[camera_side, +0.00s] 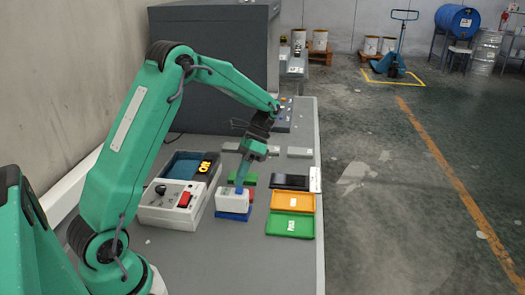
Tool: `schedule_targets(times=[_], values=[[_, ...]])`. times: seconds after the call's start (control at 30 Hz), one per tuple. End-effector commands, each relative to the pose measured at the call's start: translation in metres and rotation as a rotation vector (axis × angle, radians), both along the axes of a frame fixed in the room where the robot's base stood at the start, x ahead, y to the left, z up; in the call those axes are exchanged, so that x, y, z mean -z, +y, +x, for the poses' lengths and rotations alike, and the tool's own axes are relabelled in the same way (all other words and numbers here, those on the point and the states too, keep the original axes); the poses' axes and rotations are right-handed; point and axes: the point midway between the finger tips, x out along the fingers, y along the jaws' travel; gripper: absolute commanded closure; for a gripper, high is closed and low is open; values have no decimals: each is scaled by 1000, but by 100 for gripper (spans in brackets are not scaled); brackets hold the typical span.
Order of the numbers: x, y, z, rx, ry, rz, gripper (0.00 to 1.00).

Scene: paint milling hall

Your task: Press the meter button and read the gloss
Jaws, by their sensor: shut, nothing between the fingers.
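The meter, a small white box (232,203), sits on a blue panel (233,216) in the middle of the bench. My gripper (240,187) is shut and points down at the top of the meter. Its tips are at or just above the meter's top; I cannot tell whether they touch. The meter's button is not distinguishable, and the gripper covers part of the top. No gloss reading can be made out.
A pale control box (165,212) with a red switch stands left of the meter. An orange tray (293,193) and a green tray (289,234) lie to the right. A black panel (290,181) and a green panel (249,179) lie behind. The bench's right edge is close to the trays.

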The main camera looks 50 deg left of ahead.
Motion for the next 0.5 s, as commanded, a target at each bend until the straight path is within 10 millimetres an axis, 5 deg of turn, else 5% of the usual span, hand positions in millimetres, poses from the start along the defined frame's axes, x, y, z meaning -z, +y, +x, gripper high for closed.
schedule_targets(times=[0.5], values=[[-24, 0, 0, 0, -1, 0, 100]])
